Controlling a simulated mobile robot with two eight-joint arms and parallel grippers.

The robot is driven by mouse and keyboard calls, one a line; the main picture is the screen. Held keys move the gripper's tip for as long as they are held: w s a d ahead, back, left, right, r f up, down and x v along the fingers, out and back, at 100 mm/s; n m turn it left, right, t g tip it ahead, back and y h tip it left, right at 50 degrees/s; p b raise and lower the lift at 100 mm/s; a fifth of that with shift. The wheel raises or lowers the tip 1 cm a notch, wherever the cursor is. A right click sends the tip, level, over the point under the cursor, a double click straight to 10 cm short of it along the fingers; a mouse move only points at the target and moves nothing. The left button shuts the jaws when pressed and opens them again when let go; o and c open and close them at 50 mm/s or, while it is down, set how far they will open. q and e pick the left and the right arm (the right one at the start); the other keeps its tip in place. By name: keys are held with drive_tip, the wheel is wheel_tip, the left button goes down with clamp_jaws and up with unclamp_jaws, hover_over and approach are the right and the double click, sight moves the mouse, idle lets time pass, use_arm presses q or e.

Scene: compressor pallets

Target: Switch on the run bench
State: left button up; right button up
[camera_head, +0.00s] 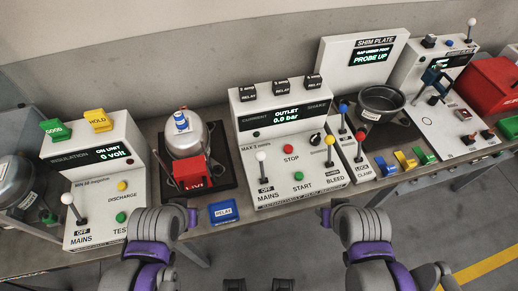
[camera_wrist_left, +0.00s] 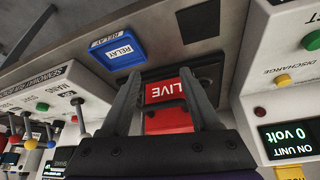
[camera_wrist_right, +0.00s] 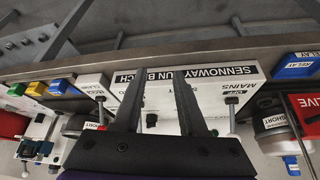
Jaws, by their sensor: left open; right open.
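The run bench (camera_head: 285,140) is the white console in the middle of the head view; its display reads OUTLET 0.0 bar. Its MAINS lever (camera_head: 263,168) has a white ball and a plate marked OFF. A red STOP button (camera_head: 288,149) and a green START button (camera_head: 298,176) sit beside it. In the right wrist view the MAINS lever (camera_wrist_right: 232,108) stands right of my right gripper (camera_wrist_right: 158,78), which is open and empty before the bench front. My left gripper (camera_wrist_left: 162,80) is open; the red LIVE block (camera_wrist_left: 166,90) appears between its fingers, contact unclear.
A compressor (camera_head: 185,138) with the red LIVE block stands left of the bench, behind a blue relay tray (camera_head: 224,211). The insulation unit (camera_head: 100,170) reads 0 volt. Right are a lock clamp panel (camera_head: 350,150), a dark pot (camera_head: 378,102) and the shim plate unit (camera_head: 330,60).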

drive_tip(key=shift+w+a+r, duration=0.1)
drive_tip(key=shift+w+r, duration=0.15)
drive_tip(key=shift+w, duration=0.05)
drive_tip(key=shift+c, duration=1.2)
drive_tip(key=w+a+r, duration=0.2)
drive_tip(key=w, duration=0.1)
drive_tip(key=w+a+r+n+g, duration=0.1)
drive_tip(key=w+a+r, duration=0.1)
drive_tip(key=w+r, duration=0.1)
drive_tip(key=w+a+r+n+g+y, duration=0.1)
drive_tip(key=w+a+r, duration=0.2)
drive_tip(key=w, duration=0.1)
drive_tip(key=shift+w+r, duration=0.15)
drive_tip(key=shift+r, duration=0.1)
clamp_jaws()
drive_tip(key=shift+w+a+r+n+g+p, duration=0.15)
drive_tip(key=shift+w+a+r+n+g, duration=0.4)
drive_tip(key=shift+w+a, duration=1.25)
drive_tip(key=shift+w+a+r+n+g+p, duration=0.2)
drive_tip(key=shift+w+a+r+n, duration=0.3)
drive_tip(key=shift+w+a+r, duration=1.25)
drive_tip(key=shift+w+a+r+n+g+p, duration=0.15)
drive_tip(key=shift+w+a+n+g, duration=0.6)
drive_tip(key=shift+a, duration=1.8)
drive_tip(key=shift+w+t, duration=0.25)
drive_tip(key=shift+t, duration=0.15)
